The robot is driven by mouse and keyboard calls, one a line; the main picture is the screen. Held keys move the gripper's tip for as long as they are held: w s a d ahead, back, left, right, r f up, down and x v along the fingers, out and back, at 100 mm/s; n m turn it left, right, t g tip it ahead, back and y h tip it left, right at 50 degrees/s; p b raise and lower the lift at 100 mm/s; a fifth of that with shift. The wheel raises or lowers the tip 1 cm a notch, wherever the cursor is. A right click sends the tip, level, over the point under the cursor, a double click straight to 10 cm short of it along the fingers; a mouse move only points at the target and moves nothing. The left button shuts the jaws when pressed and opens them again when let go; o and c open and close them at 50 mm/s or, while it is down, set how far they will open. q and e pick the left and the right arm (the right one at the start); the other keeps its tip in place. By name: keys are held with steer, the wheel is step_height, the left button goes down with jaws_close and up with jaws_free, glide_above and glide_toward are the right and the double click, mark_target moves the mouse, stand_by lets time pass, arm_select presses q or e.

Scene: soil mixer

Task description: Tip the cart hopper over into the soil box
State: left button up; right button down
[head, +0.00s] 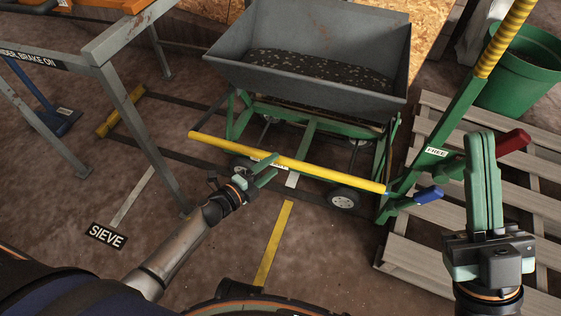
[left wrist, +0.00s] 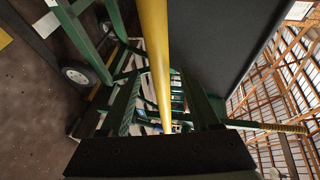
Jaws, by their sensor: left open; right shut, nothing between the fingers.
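The cart's grey hopper (head: 308,85) sits upright on a green wheeled frame (head: 312,128) and holds dark, speckled soil (head: 318,72). A yellow bar (head: 300,167) runs across the cart's front below the hopper. My left gripper (head: 268,170) is open at the bar, near its middle. In the left wrist view the yellow bar (left wrist: 156,55) lines up between the spread fingers (left wrist: 163,115); contact cannot be told. My right gripper (head: 480,140) is shut and empty, right of the cart. I cannot clearly make out the soil box; wood-chip board (head: 432,18) shows behind the hopper.
A green post (head: 440,140) labelled FREE, with a yellow-striped top and blue (head: 429,194) and red (head: 513,141) handles, stands beside the cart. A pallet (head: 420,240) carries a green bucket (head: 520,75). A grey frame (head: 135,110) stands left. Floor in front is mostly clear.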

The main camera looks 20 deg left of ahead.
mark_target(280, 160)
arm_select(q)
steer(key=shift+b+x, duration=0.55)
steer(key=shift+x, duration=1.75)
jaws_close()
